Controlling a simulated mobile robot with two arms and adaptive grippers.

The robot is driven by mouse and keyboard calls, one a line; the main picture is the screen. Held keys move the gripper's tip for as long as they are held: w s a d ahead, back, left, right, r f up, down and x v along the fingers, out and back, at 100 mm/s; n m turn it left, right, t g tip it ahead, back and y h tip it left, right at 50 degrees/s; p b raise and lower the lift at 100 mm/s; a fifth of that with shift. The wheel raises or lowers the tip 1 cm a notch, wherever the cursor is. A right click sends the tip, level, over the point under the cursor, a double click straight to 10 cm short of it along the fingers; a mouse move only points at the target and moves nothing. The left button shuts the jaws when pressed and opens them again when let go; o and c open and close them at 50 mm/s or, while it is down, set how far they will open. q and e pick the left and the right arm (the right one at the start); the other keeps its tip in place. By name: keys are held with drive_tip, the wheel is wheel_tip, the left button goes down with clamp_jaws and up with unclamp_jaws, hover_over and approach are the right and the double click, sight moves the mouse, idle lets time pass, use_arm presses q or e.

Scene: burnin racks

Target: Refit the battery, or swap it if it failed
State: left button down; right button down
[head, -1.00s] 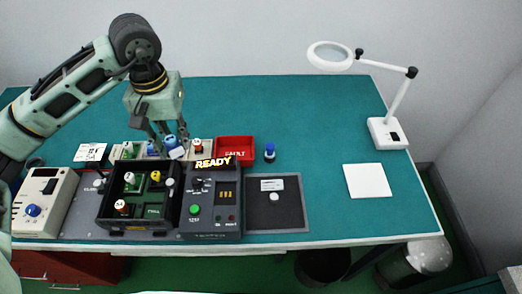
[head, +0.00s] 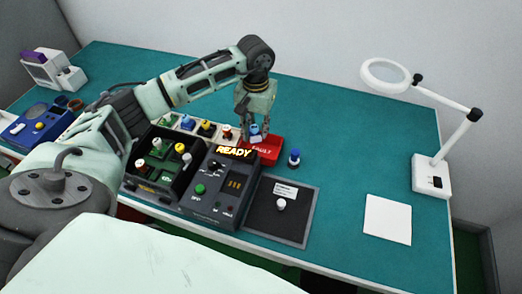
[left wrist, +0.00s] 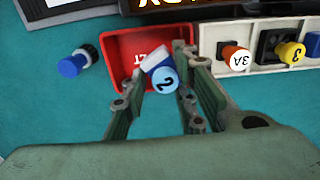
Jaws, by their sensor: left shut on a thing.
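My left gripper (head: 254,125) is shut on a battery with a blue cap (head: 254,129), over the red tray marked FAULT (head: 268,150). I cannot tell whether the battery touches the tray. The dark tester (head: 222,190) shows READY in lit letters and has a green button. My right gripper is not in view.
A black box (head: 150,185) with several capped pieces stands left of the tester. A pale rack (head: 217,127) behind holds capped batteries. A dark mat (head: 262,222), white sheet (head: 388,220) and magnifier lamp (head: 432,175) lie rightward.

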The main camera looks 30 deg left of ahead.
use_arm(q)
wheel_tip(320, 180, down, 2)
drive_tip(key=shift+d+f+b, duration=0.1)
drive_tip(key=shift+d+b, duration=0.05)
drive_tip(key=shift+b, duration=0.15)
drive_tip(key=shift+w+f, duration=0.1)
drive_tip(key=shift+f, duration=0.1)
drive_tip(key=c, duration=1.3)
unclamp_jaws()
wheel_tip(320, 180, up, 12)
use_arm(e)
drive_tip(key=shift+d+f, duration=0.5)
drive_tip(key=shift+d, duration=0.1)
